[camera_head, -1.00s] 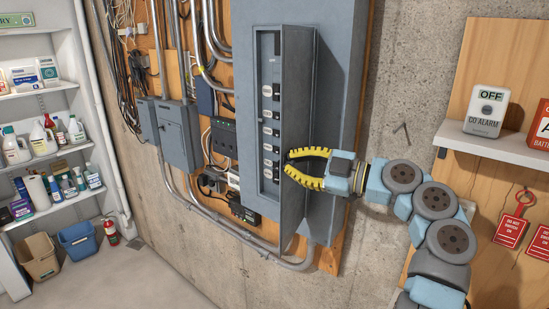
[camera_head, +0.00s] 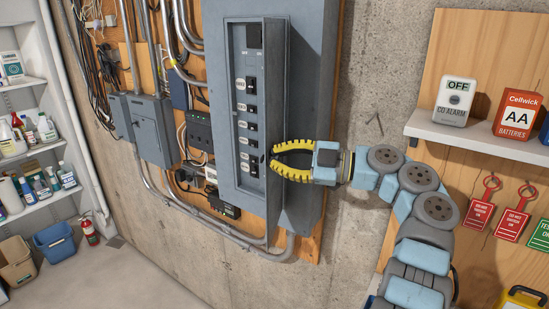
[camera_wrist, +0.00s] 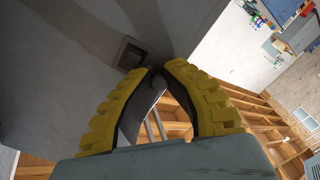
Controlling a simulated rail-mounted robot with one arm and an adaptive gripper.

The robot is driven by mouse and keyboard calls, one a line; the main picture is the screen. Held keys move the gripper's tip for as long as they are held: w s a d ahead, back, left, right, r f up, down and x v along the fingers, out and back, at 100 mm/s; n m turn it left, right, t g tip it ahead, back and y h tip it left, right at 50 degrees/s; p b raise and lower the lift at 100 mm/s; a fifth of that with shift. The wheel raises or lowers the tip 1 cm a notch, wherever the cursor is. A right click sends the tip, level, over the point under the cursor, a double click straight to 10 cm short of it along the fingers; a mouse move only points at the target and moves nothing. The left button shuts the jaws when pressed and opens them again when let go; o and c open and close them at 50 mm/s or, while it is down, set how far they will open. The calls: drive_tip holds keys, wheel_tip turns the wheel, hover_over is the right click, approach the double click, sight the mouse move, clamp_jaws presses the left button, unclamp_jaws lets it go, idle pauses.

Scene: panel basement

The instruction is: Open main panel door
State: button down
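The main panel (camera_head: 222,140) is a tall grey box on the wall in the head view. Its door (camera_head: 277,90) stands swung out from the front, seen nearly edge-on, hinged on the right. A column of breakers (camera_head: 247,115) shows inside. My gripper (camera_head: 273,160) is at the lower half of the door's free edge, its yellow fingers curved around the edge. In the wrist view the fingertips (camera_wrist: 160,74) come close together on a small grey rounded part, apparently the door's handle. A square latch recess (camera_wrist: 132,53) is beside them on the grey surface.
Conduits and smaller grey boxes (camera_head: 150,128) are left of the panel. A shelf (camera_head: 480,145) with a CO alarm (camera_head: 455,102) and batteries box (camera_head: 517,114) is at the right, red tags (camera_head: 480,210) below. Bare concrete wall lies between.

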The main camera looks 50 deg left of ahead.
drive_tip(key=c, duration=1)
unclamp_jaws()
drive_tip(key=shift+c, duration=0.2)
drive_tip(key=shift+s+a+f, duration=0.1)
drive_tip(key=shift+a, duration=0.05)
